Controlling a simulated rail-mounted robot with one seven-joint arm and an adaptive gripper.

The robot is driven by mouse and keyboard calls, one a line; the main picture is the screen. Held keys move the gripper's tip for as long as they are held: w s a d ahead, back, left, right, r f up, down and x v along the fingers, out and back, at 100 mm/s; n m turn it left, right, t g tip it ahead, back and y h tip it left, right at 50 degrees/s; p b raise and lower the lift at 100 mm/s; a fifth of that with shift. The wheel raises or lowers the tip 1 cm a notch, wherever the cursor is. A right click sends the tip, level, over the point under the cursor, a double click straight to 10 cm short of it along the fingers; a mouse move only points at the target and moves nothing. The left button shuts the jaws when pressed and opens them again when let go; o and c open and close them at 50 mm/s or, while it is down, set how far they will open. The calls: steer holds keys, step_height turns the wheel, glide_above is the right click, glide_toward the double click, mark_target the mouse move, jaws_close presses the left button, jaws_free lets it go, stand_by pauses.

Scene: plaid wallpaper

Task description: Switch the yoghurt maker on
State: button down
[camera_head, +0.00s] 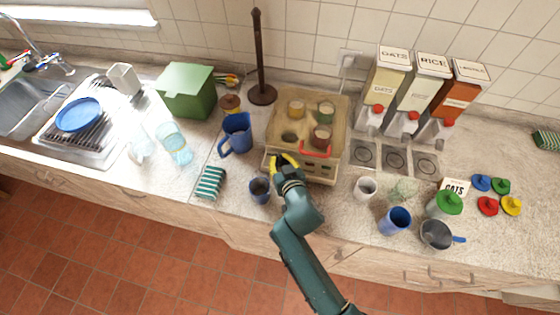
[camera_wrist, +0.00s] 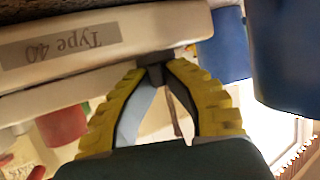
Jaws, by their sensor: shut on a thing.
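The yoghurt maker (camera_head: 335,110) is a beige box in the middle of the counter. The fingers hide most of that part.
A dark cup (camera_head: 259,190) stands close left of my gripper, and a blue jug (camera_head: 236,134) behind it. A white cup (camera_head: 365,188) and a blue cup (camera_head: 395,220) stand right of my arm. Cereal dispensers (camera_head: 417,85) stand at the back right.

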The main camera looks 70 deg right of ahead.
steer(key=shift+s+a+f, duration=0.1)
steer(key=shift+s+f, duration=0.05)
steer(key=shift+f, duration=0.3)
steer(key=c, duration=1.1)
jaws_free()
steer(key=shift+r, duration=0.15)
steer(key=v, duration=1.2)
steer(key=shift+r, duration=0.15)
